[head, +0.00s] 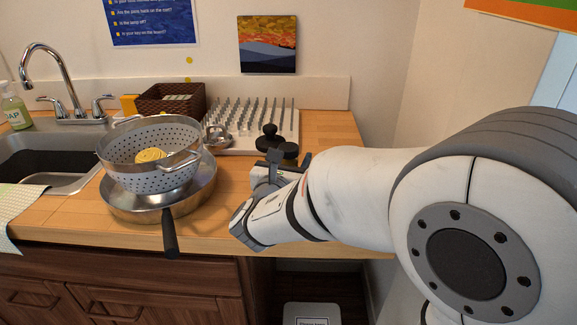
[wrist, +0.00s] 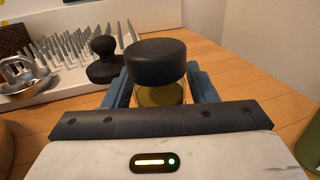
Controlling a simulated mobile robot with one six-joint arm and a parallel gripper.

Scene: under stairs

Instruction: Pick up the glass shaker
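The glass shaker (wrist: 157,95) has a wide black lid and a clear body with yellowish contents. It stands upright on the wooden counter in the wrist view. In the head view its dark lid (head: 289,149) shows just beyond my gripper, and its body is mostly hidden. My gripper (wrist: 160,88) has one blue-grey finger on each side of the shaker's body, below the lid. The fingers are spread apart, and I cannot tell whether either touches the glass. My gripper also shows in the head view (head: 290,165), low over the counter.
A black knobbed tool (wrist: 105,60) stands close to the shaker's left. Behind are a white spiked rack (head: 258,118) and a metal strainer-like item (head: 217,136). A colander (head: 130,150) sits in a pan (head: 150,205) at left. A green object (wrist: 311,146) stands at right.

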